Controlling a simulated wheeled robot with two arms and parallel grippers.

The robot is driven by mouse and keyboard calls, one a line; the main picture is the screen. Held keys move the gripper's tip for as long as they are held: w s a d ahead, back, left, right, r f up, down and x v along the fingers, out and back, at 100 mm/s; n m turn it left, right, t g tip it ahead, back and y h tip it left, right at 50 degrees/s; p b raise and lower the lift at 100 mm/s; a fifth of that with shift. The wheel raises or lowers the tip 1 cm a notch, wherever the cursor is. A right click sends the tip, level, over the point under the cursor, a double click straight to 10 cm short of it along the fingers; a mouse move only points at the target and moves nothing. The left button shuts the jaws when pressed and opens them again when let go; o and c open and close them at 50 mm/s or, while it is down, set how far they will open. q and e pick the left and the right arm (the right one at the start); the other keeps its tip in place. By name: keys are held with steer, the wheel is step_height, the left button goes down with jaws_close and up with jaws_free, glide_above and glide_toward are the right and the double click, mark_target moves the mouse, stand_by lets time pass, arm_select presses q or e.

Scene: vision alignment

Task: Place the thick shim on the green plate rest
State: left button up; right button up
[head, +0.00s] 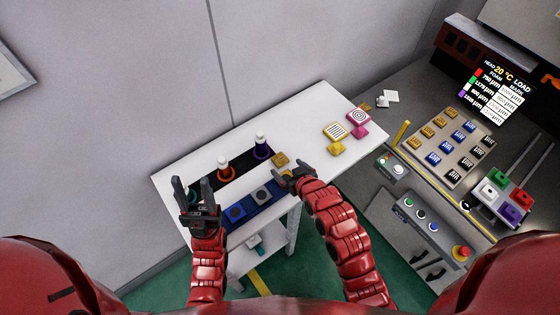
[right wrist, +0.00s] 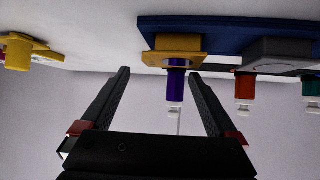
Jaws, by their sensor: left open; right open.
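A tray (head: 477,198) at the right of the head view holds a green piece (head: 501,175) beside red, white and purple ones; this may be the green plate rest. I cannot tell which piece is the thick shim. My right gripper is open and empty. My left gripper (head: 192,183) is open and empty at the table's left part.
A blue holder (head: 259,216) carries a blue and a grey block. Bottles with orange (head: 224,172) and purple (head: 262,151) parts stand behind it. Yellow (head: 336,131) and pink (head: 359,118) pieces lie further right. A console carries a board (head: 450,180) of gold, blue and black blocks.

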mark_target(281, 160)
steer(key=b+x, duration=0.1)
steer(key=x, duration=0.4)
steer(key=shift+w+d+r, duration=0.1)
steer(key=shift+d, duration=0.1)
jaws_close()
